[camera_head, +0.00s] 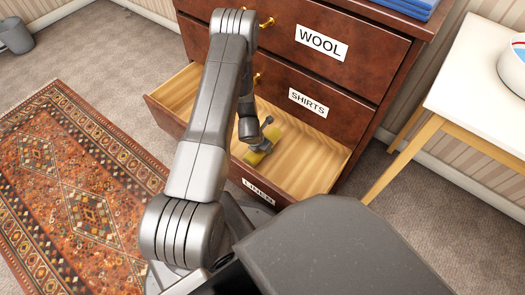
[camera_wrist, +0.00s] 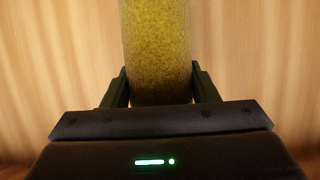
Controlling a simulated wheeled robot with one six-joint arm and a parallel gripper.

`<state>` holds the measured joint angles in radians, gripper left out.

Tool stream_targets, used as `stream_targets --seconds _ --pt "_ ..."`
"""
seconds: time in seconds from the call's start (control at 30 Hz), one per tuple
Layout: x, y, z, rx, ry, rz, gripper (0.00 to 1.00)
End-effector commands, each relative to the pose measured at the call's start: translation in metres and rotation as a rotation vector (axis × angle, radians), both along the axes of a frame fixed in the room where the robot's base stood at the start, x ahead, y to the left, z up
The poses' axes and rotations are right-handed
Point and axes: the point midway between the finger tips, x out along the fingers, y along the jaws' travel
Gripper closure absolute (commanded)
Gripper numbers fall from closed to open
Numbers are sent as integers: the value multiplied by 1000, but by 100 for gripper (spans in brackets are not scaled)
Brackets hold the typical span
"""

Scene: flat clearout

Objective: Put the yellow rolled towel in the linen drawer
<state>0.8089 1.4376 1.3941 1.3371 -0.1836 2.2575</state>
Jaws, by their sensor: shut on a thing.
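The linen drawer (camera_head: 312,166) is the bottom drawer of a dark red-brown dresser and stands pulled open, with a pale wooden inside. Its front carries a label reading LINEN (camera_head: 258,191), partly hidden by my arm. The yellow rolled towel (camera_head: 256,157) is inside the drawer's outline, partly hidden by my arm. In the wrist view the towel (camera_wrist: 158,50) runs up from between the fingers of my gripper (camera_wrist: 162,88), which is shut on it. Pale wood lies behind the towel. I cannot tell whether the towel touches the drawer floor.
The drawers labelled WOOL (camera_head: 321,43) and SHIRTS (camera_head: 316,103) above are shut. Folded blue cloth (camera_head: 408,5) lies on the dresser top. A white table (camera_head: 480,85) with a bowl (camera_head: 514,66) stands at right. A patterned rug (camera_head: 75,190) covers the floor at left, near a grey bin (camera_head: 15,36).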

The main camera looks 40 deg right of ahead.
Motion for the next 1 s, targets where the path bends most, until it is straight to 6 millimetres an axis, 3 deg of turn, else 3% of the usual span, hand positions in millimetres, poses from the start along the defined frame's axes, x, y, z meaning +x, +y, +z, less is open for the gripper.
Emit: stream_targets --seconds 0.17,0.57,0.6,0.7,1.0 --pt "0 1 -29 0 2 1 73" --pt "0 0 -33 1 1 1 73" --pt "0 0 -31 1 1 1 41" --pt "0 0 -31 1 1 1 25" --pt "0 0 -30 1 1 1 25"
